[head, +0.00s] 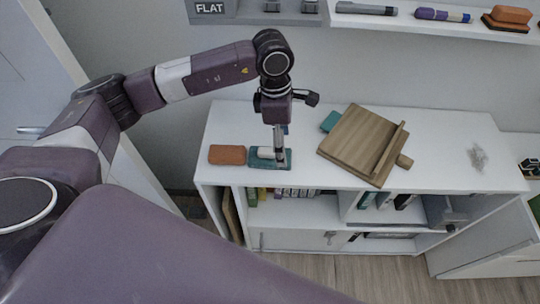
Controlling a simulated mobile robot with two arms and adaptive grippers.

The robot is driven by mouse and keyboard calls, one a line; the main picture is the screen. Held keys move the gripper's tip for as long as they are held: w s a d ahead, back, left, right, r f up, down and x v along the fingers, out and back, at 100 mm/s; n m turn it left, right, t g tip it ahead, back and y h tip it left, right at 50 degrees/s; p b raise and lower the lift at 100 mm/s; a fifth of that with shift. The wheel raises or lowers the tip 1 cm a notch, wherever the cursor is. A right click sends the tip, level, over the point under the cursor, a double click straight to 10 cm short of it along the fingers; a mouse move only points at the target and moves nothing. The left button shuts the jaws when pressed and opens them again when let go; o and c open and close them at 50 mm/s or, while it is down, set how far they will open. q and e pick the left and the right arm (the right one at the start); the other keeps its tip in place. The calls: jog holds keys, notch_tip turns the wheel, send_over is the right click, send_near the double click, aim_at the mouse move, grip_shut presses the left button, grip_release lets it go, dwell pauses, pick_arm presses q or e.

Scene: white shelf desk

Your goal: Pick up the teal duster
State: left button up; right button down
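The teal duster (256,163) lies near the front edge of the white shelf top, left of the wooden stand. It has a flat teal base and a pale upper part. My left gripper (279,156) points down onto its right part, with the fingers at or very near the pale part. The fingers look narrow from here, and I cannot tell whether they are open or shut on it. Another teal piece (329,121) shows at the back, partly hidden by the wooden stand. My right gripper is out of view.
An orange-brown block (227,154) lies just left of the duster. The wooden stand (362,143) fills the middle. A grey smudge (478,157) is at the right. A wall shelf (430,22) above holds markers and a brown-orange block. The shelf top between stand and smudge is clear.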

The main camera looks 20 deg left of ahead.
aim_at(270, 149)
pick_arm(q)
jog(key=a, duration=0.1)
jog(key=a+y, duration=0.1)
jog(key=a, duration=0.1)
jog(key=shift+w+a+r, duration=0.15)
jog(key=shift+w+a, duration=0.2)
jog(key=shift+a, duration=0.05)
jog(key=shift+a+f, duration=0.1)
jog(key=shift+f, duration=0.3)
jog(key=f+p, duration=0.1)
jog(key=f, duration=0.1)
jog(key=f+p, duration=0.1)
jog(key=f, duration=0.1)
jog(key=f+p, duration=0.1)
jog(key=f, duration=0.1)
jog(key=shift+s+d+f, duration=0.15)
jog(key=shift+s+d, duration=0.05)
jog(key=shift+s, duration=0.05)
jog(key=shift+f, duration=0.25)
jog(key=shift+c, duration=0.5)
jog(key=c, duration=1.1)
jog(key=shift+w+r, duration=0.1)
jog(key=shift+r, duration=0.05)
jog(key=shift+c, duration=0.2)
notch_tip(270, 149, up, 20)
jog(key=b, duration=0.4)
